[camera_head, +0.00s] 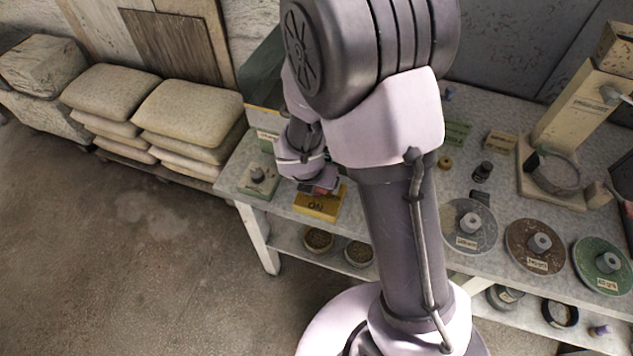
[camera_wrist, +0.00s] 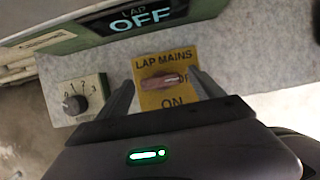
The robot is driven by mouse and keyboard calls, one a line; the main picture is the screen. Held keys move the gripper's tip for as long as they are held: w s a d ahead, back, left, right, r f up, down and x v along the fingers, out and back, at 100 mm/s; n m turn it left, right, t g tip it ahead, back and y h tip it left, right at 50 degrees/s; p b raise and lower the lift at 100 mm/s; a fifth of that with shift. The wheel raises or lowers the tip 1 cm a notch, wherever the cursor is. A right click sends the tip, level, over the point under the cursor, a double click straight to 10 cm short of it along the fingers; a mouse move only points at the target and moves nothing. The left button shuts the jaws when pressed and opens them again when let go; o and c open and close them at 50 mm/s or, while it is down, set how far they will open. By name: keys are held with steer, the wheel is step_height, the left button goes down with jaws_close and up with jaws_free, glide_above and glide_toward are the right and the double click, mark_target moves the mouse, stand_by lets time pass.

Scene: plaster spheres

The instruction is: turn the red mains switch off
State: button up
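The red mains switch (camera_wrist: 163,81) is a worn red bar handle on a yellow plate (camera_wrist: 160,61) marked LAP MAINS, with ON at the bottom and OFF, partly covered, at the right. The bar lies crosswise, its right end toward OFF. My gripper (camera_wrist: 163,80) is open, with one finger on each side of the handle and a small gap visible at each end. In the head view, my gripper (camera_head: 325,182) is just over the yellow plate (camera_head: 318,207) and hides most of the switch.
A lit display (camera_wrist: 140,18) behind the switch reads LAP OFF. A numbered dial (camera_wrist: 76,104) is left of the plate. Bench items include a grey disc (camera_head: 468,224), a brown disc (camera_head: 536,244) and a green disc (camera_head: 600,265). Floor at the left is clear.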

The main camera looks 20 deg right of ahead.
steer(key=p+v, duration=1)
steer(key=v, duration=0.7)
steer(key=shift+r+p, duration=0.25)
steer(key=shift+p, duration=0.15)
